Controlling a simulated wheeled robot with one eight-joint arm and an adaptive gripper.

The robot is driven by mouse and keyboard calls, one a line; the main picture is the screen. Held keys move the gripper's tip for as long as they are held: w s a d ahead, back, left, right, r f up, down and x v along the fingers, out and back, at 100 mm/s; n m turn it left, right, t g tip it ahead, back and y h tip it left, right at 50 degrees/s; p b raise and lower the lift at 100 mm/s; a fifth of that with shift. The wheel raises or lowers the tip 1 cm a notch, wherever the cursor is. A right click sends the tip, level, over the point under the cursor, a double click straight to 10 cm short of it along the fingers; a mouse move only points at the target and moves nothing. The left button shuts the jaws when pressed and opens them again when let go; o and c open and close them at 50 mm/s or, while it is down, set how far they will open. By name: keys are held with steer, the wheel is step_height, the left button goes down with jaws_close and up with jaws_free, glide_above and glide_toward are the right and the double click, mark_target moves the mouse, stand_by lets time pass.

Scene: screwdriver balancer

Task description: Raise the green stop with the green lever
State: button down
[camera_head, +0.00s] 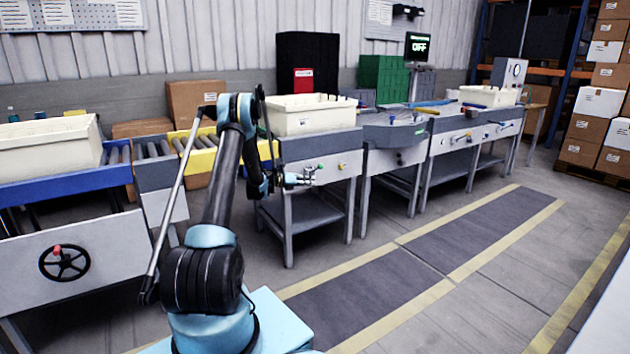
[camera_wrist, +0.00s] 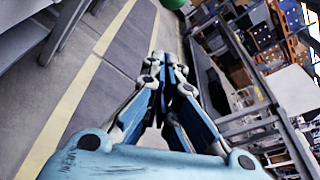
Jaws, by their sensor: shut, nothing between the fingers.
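A small green knob, apparently on the green lever (camera_head: 319,166), shows on the front of the grey station in the middle of the head view. It is just above and right of my gripper (camera_head: 307,177). A round green thing (camera_wrist: 174,3), likely the same knob, is cut off by the top edge of the wrist view, beyond the fingertips. My gripper (camera_wrist: 172,60) is shut and empty there. I see a small gap between it and the knob; whether they touch is unclear. I cannot make out the green stop.
A yellow knob (camera_head: 341,166) sits on the same front, right of the green one. A cream bin (camera_head: 318,120) stands on top of this station. A red-handled black wheel (camera_head: 64,263) is at the left. The floor walkway (camera_head: 470,241) in front is clear.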

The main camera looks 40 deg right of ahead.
steer(key=v, duration=0.7)
steer(key=shift+a, duration=0.25)
steer(key=shift+w, duration=0.1)
